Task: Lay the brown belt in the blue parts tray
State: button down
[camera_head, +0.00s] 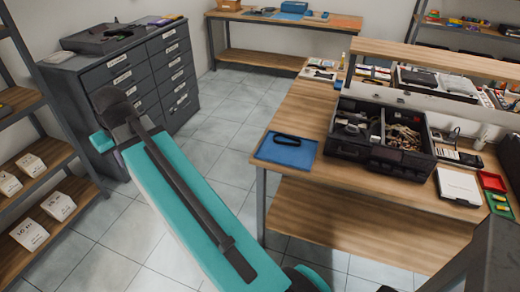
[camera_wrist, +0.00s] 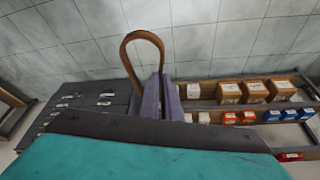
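The brown belt (camera_wrist: 141,36) is a loop standing up from between the purple fingers of my gripper (camera_wrist: 162,92) in the wrist view. The fingers are close together on its lower part, which is partly hidden behind them. The blue parts tray (camera_head: 271,155) is a flat blue tray at the near left corner of the wooden workbench. A black belt-like loop (camera_head: 287,140) lies on it. The tray does not show in the wrist view, and the gripper is away from it.
A dark divided box (camera_head: 347,149) full of parts stands right of the tray on the workbench (camera_head: 310,98). A grey drawer cabinet (camera_head: 130,75) stands at the back left, and shelves with boxes (camera_head: 30,234) at the left. Tiled floor lies between.

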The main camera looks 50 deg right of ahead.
jog(key=s+d+f, duration=0.2)
jog(key=s+d, duration=0.3)
jog(key=d, duration=0.5)
jog(key=s+d+f, duration=0.3)
jog(key=s+d, duration=0.1)
jog(key=d, duration=0.6)
jog(key=s+d+f, duration=0.2)
jog(key=s+d, duration=0.3)
jog(key=d, duration=0.5)
jog(key=s+d+f, duration=0.2)
jog(key=s+d, duration=0.3)
jog(key=s, duration=0.4)
jog(key=s+d+f+n, duration=0.1)
jog(key=s+d+f, duration=0.1)
jog(key=s+d, duration=0.4)
jog(key=s+d+f+b, duration=0.1)
jog(key=s+d, duration=0.4)
jog(key=s, duration=0.6)
jog(key=shift+s+d+f+n+y, duration=0.15)
jog(key=shift+s+f+n+y, duration=0.15)
jog(key=shift+f, duration=0.4)
jog(key=shift+w, duration=0.1)
jog(key=p, duration=0.5)
send_over(280, 160)
jog(key=shift+f, duration=0.7)
jog(key=shift+w+f, duration=0.1)
jog(key=shift+w, duration=0.05)
